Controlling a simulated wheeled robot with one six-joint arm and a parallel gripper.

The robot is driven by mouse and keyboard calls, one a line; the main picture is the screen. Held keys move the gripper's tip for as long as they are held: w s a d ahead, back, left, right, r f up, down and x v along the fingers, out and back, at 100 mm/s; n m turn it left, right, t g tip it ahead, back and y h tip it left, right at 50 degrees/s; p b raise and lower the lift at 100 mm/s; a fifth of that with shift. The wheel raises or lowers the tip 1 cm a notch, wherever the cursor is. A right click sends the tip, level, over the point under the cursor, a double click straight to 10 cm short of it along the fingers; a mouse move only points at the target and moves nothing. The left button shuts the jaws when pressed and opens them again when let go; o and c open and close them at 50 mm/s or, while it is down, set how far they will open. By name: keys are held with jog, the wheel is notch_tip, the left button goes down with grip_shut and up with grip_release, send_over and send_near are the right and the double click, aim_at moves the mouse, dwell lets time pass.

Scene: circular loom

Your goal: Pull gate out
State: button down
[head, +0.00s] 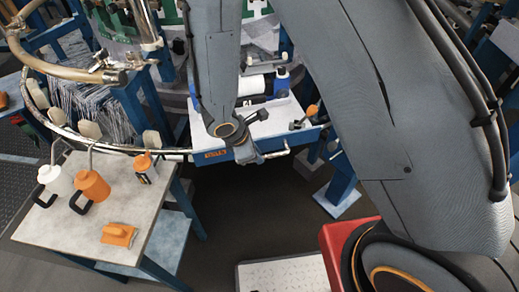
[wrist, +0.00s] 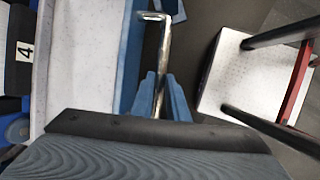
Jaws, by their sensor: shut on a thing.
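The gate (head: 268,124) is a pale panel with a blue edge and an orange label, in the middle of the head view. In the wrist view its pale surface and blue edge (wrist: 88,60) fill the left side. A bent metal handle (head: 281,153) sticks out along its front edge. My gripper (head: 262,156) is at this edge, shut on the handle. In the wrist view the handle bar (wrist: 155,45) runs down between my gripper's blue fingers (wrist: 162,98). Its lower end is hidden by my wrist.
Dark floor (head: 250,215) in front of the gate is clear. Blue posts stand at right.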

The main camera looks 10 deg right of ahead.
jog(key=shift+s, duration=0.35)
jog(key=shift+d, duration=0.1)
jog(key=c, duration=1.7)
grip_release()
jog(key=shift+s, duration=0.15)
jog(key=v, duration=0.8)
